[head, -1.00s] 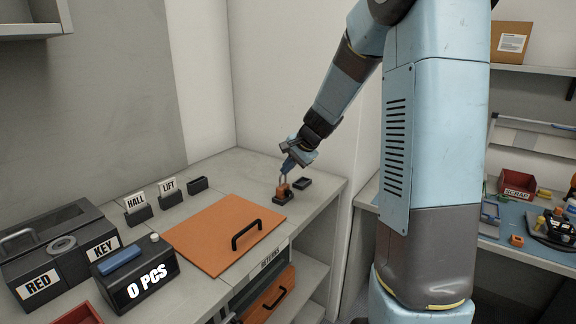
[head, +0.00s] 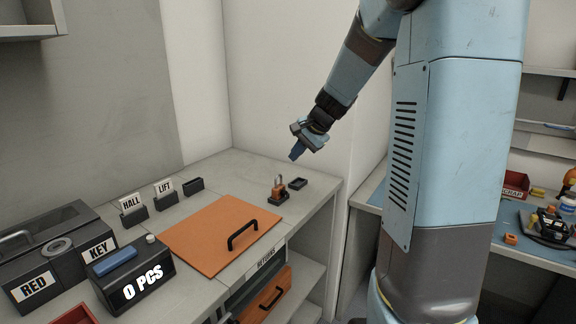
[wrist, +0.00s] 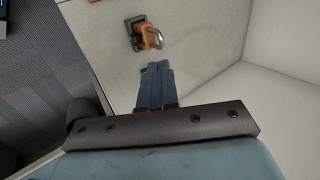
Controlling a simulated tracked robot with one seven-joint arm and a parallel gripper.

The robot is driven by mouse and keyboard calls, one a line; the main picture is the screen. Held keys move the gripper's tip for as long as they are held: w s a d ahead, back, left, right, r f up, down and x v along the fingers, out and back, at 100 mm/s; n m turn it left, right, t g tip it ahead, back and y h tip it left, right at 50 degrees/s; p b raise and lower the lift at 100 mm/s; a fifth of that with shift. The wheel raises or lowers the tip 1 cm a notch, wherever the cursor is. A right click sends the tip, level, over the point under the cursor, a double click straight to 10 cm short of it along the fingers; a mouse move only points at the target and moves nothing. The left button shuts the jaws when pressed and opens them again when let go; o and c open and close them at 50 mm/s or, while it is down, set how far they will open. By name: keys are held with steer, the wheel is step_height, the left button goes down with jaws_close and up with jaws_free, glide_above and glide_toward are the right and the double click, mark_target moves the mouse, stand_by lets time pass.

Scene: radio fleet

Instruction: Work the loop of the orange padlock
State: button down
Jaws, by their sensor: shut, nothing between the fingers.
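The orange padlock (head: 279,190) stands on a small dark base near the back right of the grey bench, its metal loop (head: 277,179) upward. In the wrist view the padlock (wrist: 143,36) lies just beyond my fingertips, with the silver loop (wrist: 154,38) bent round its right side. I cannot tell whether the loop is locked or loose. My gripper (head: 295,155) is shut and empty, above and slightly right of the padlock, apart from it. Its blue fingers (wrist: 155,68) are together in the wrist view.
A small black tray (head: 297,184) sits right of the padlock, near the bench edge. An orange lid with a black handle (head: 215,233) lies in front. HALL (head: 132,208) and LIFT (head: 165,192) card holders stand at left, beside the black KEY box (head: 62,250).

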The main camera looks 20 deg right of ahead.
steer(key=shift+v, duration=2.8)
steer(key=s+a+n+h, duration=0.1)
steer(key=s+a+n, duration=0.1)
steer(key=s, duration=0.7)
steer(key=s+a+r+n+h, duration=0.1)
steer(key=s+n, duration=0.4)
steer(key=s, duration=0.5)
steer(key=s+a+r+n+h, duration=0.1)
steer(key=s+a+n+h, duration=0.1)
steer(key=s, duration=0.7)
steer(key=shift+s+a+n, duration=0.4)
steer(key=shift+a+n, duration=0.25)
steer(key=shift+n, duration=0.15)
